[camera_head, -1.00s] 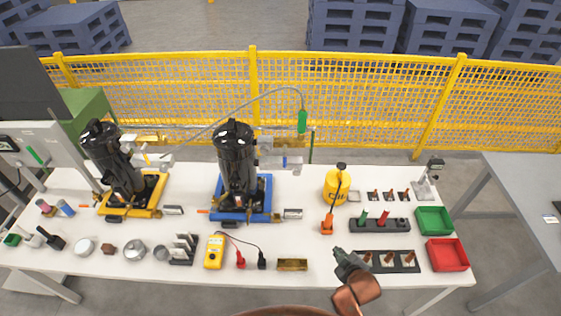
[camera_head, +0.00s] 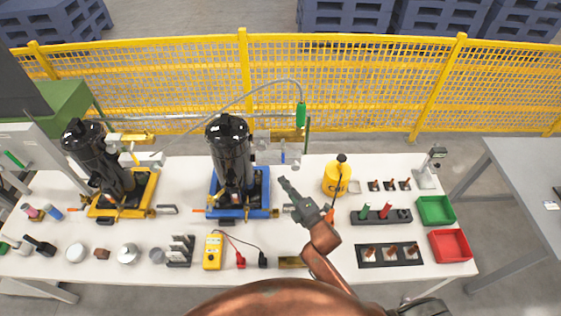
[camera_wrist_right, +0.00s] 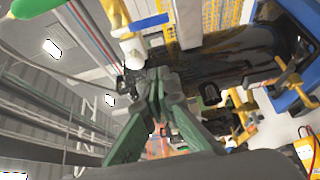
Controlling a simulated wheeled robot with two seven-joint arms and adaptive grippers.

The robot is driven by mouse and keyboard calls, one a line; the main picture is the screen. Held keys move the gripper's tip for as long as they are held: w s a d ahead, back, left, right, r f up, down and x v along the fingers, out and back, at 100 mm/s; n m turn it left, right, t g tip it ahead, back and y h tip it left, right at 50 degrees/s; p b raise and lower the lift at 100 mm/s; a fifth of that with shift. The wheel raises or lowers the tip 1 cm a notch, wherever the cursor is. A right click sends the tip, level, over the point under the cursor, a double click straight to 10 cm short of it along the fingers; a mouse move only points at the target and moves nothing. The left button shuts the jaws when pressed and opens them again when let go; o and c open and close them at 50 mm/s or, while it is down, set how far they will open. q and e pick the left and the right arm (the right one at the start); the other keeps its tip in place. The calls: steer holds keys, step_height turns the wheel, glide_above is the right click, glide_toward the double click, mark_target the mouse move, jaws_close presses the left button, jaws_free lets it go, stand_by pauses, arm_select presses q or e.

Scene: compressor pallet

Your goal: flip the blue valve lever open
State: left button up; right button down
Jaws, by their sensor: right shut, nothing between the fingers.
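The blue valve lever (camera_head: 283,158) shows as a small blue piece on the pale valve fitting (camera_head: 265,151), right of the black compressor (camera_head: 230,150) on the blue pallet (camera_head: 263,192). In the right wrist view the blue lever (camera_wrist_right: 150,22) is a flat bar beside a white fitting, above and beyond the fingertips. My right gripper (camera_head: 284,183) is shut and empty, a little in front of the lever in the head view. Its green fingers (camera_wrist_right: 160,78) meet in the wrist view with a visible gap to the lever.
A second black compressor stands on a yellow pallet (camera_head: 150,190) at left. A grey hose arches to a green-handled part (camera_head: 301,115) behind the valve. A yellow can (camera_head: 336,180) stands to the right of my gripper. Tools and trays line the table's front and right.

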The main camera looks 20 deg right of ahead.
mark_target(283, 151)
arm_select(q)
step_height(283, 151, up, 3)
steer(key=p, duration=0.2)
steer(key=shift+w+a+f+p, duration=0.1)
steer(key=shift+f+p, duration=0.05)
steer(key=shift+p, duration=0.2)
arm_select(e)
steer(key=w+d, duration=0.1)
steer(key=w, duration=0.8)
steer(key=shift+w+d, duration=0.2)
steer(key=shift+d, duration=0.15)
